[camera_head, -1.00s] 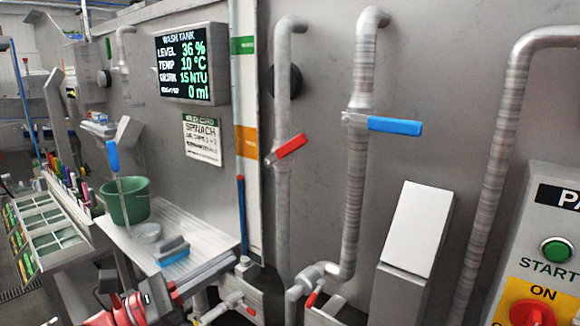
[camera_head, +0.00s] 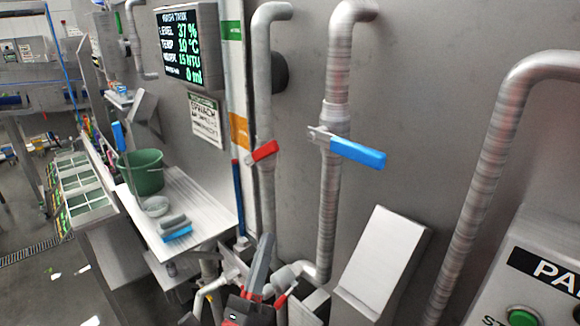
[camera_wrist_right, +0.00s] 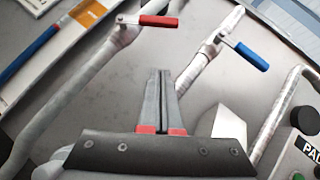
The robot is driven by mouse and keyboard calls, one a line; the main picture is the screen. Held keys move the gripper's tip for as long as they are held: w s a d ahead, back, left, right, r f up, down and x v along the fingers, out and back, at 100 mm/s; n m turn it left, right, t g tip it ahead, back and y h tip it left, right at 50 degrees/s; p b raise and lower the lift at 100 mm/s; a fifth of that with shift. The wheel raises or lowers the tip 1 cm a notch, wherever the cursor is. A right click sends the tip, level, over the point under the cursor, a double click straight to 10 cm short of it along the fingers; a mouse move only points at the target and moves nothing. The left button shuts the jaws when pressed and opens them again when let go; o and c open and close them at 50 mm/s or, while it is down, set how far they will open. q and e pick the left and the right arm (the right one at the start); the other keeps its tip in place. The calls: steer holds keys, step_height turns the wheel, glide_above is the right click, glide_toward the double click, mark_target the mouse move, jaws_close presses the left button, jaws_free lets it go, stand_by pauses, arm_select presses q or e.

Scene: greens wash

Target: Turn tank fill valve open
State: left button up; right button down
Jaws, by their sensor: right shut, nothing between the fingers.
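Two pipes on the steel wall carry lever valves. The left one has a red lever (camera_head: 264,151), seen also in the right wrist view (camera_wrist_right: 158,21). The other has a longer blue lever (camera_head: 357,153), which also shows in the right wrist view (camera_wrist_right: 251,56). Both levers stick out across their pipes. I cannot read which one is the tank fill valve. My right gripper (camera_head: 266,240) is low in the head view, below the red lever, with its fingers pointing up. In the wrist view its fingers (camera_wrist_right: 160,74) are together and empty, apart from both levers. My left gripper is out of view.
A wash tank display (camera_head: 181,46) reads level 37 %. A green bucket (camera_head: 143,174) and a small bowl (camera_head: 155,206) are on the steel shelf at left. A sloped box (camera_head: 381,255) and control panel (camera_head: 545,265) lie to the right. Low pipework surrounds my right gripper.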

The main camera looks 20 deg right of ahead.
mark_target(259, 155)
steer(key=w+d+r+p, duration=0.3)
steer(key=w+r+p, duration=0.5)
steer(key=r, duration=0.1)
steer(key=shift+w+d, duration=0.25)
steer(key=shift+d, duration=0.1)
